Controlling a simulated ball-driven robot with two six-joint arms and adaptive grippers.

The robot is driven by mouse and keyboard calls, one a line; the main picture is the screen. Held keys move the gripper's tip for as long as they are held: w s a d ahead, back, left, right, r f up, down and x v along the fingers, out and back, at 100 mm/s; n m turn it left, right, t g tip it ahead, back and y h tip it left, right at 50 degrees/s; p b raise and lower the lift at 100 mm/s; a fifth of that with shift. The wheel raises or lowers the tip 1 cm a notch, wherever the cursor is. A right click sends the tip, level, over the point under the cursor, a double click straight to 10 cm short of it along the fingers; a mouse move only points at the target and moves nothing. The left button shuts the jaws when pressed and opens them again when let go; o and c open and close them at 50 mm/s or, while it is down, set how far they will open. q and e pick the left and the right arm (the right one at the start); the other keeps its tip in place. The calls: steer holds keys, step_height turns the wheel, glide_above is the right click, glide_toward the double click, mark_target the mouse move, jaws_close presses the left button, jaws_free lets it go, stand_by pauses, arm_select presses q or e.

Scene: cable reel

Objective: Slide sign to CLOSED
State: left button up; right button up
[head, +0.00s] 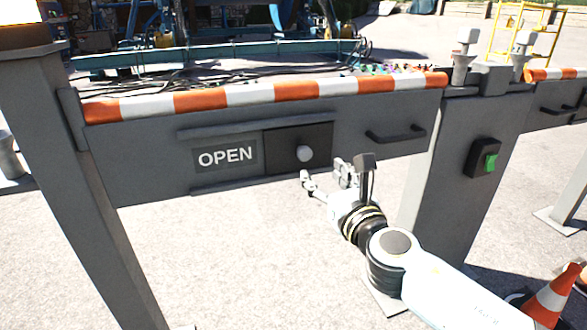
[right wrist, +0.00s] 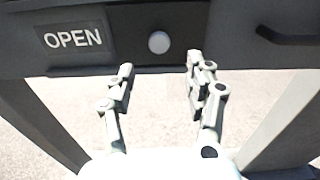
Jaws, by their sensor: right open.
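The sign reads OPEN (head: 225,156) on the left part of a grey gate panel. A dark sliding plate (head: 282,142) with a pale round knob (head: 304,153) covers the part to the right of the word. Rails run above and below. My right gripper (head: 325,178) is open and empty, just below the knob in the head view. In the right wrist view the knob (right wrist: 159,42) lies ahead, above and between the two spread fingertips (right wrist: 160,70), not touched by them. The OPEN lettering (right wrist: 73,39) is to its left. My left gripper is not in view.
A dark handle (head: 396,134) sits on the panel right of the sign. An orange-and-white striped bar (head: 265,94) tops the panel. A grey post with a green switch (head: 490,162) stands to the right. A traffic cone (head: 553,297) is at the lower right.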

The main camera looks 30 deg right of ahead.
mark_target(306, 154)
steer(key=x, duration=0.8)
steer(key=shift+w+a+r, duration=0.1)
steer(key=shift+w, duration=0.3)
steer(key=shift+x, duration=0.75)
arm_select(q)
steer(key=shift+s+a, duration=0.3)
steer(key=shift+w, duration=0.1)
arm_select(e)
steer(key=shift+c, duration=0.5)
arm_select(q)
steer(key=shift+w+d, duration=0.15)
arm_select(e)
jaws_close()
